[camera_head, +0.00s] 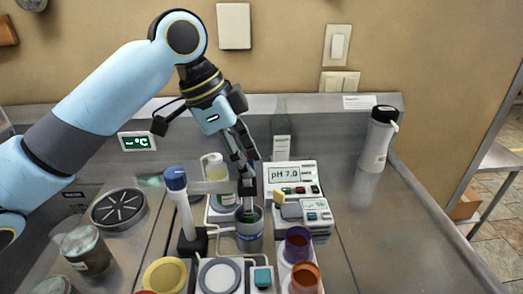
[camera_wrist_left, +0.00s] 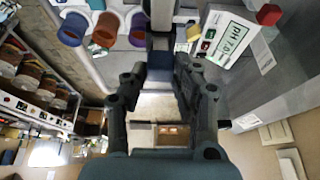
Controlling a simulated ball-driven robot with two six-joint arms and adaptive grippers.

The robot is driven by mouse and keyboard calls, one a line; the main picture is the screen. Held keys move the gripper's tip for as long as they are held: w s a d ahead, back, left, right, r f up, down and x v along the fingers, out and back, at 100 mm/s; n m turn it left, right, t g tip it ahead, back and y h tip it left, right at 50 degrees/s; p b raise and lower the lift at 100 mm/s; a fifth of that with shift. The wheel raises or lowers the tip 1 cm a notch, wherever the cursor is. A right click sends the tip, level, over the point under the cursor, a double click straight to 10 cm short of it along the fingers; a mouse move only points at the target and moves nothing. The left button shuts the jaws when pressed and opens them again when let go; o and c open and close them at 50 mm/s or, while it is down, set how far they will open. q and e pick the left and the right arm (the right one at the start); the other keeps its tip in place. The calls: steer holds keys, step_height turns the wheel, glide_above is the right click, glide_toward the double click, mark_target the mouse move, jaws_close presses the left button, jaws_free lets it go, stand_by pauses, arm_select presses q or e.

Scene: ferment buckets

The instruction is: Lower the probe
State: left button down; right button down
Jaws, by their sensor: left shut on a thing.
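My left gripper (camera_head: 246,168) points down over the bench and is shut on the upper part of a dark, slim probe (camera_head: 248,204). The probe hangs upright at the end of a pale arm (camera_head: 214,187) from a blue-capped stand (camera_head: 176,181). Its lower end is over or in the mouth of a blue-banded jar (camera_head: 250,238); I cannot tell how deep. In the left wrist view the fingers (camera_wrist_left: 160,82) close around a dark blue part. The pH meter (camera_head: 291,175) reads 7.0, right of the probe. My right gripper is not in view.
A white-capped bottle (camera_head: 216,172) stands behind the stand's arm. Purple (camera_head: 298,243) and orange (camera_head: 305,277) cups sit at the front right. A yellow lid (camera_head: 165,275) is at the front left. The steel bench is clear on the right, before a pale flask (camera_head: 376,145).

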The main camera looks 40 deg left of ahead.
arm_select(q)
steer(key=shift+d+f, duration=0.25)
steer(key=shift+f, duration=0.45)
steer(key=shift+a+f, duration=0.2)
steer(key=shift+a, duration=0.1)
steer(key=shift+s, duration=0.15)
steer(key=c, duration=1.3)
jaws_free()
steer(key=shift+f, duration=0.1)
steer(key=shift+o, duration=1.3)
steer(key=shift+r, duration=0.25)
steer(key=v, duration=1.1)
steer(key=shift+a+r, duration=0.2)
steer(key=shift+r, duration=0.05)
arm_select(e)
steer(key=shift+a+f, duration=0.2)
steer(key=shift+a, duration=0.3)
